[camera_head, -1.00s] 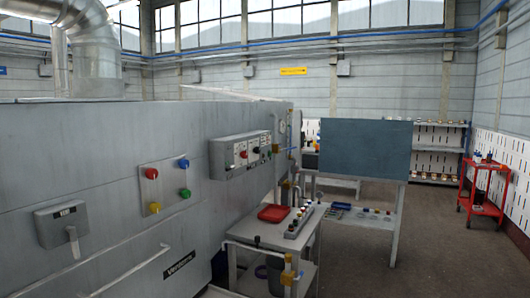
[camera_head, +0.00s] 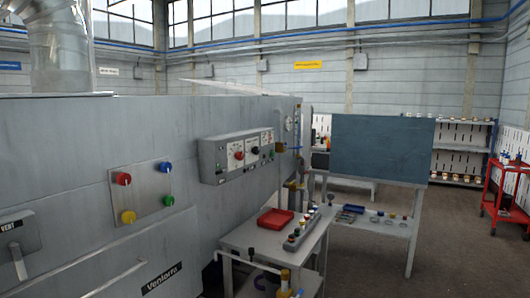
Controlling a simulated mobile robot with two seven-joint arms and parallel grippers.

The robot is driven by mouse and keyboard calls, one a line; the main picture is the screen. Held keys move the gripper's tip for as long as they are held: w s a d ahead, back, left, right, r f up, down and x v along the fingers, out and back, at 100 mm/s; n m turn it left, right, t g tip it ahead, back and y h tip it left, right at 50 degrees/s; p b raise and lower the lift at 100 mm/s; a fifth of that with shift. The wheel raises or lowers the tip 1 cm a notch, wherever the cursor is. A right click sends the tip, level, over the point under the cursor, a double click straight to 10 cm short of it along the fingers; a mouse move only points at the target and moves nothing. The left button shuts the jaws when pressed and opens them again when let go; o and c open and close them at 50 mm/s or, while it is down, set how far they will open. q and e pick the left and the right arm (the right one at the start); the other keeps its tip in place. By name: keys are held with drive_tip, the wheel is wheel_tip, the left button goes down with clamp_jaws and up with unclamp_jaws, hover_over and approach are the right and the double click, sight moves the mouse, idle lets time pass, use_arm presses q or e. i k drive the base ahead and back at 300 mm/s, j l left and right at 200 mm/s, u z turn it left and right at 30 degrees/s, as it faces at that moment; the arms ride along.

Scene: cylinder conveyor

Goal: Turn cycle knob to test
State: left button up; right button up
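A grey control panel (camera_head: 237,155) sticks out from the side of the large grey machine (camera_head: 70,150), near its far end. It carries dial gauges, a red knob (camera_head: 239,155) and a black knob (camera_head: 255,150). The labels are too small to read, so I cannot tell which is the cycle knob or where it points. Neither of my grippers is in view.
A lever box marked VENT (camera_head: 17,237) and a long rail are on the machine's near side. A dark board (camera_head: 382,150) stands behind.

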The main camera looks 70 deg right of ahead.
sight(256, 150)
drive_tip(key=k+l, duration=0.1)
drive_tip(key=l, duration=1.25)
drive_tip(key=k+l, duration=0.15)
drive_tip(key=l, duration=0.55)
drive_tip(key=k+l, duration=0.1)
drive_tip(key=l, duration=0.55)
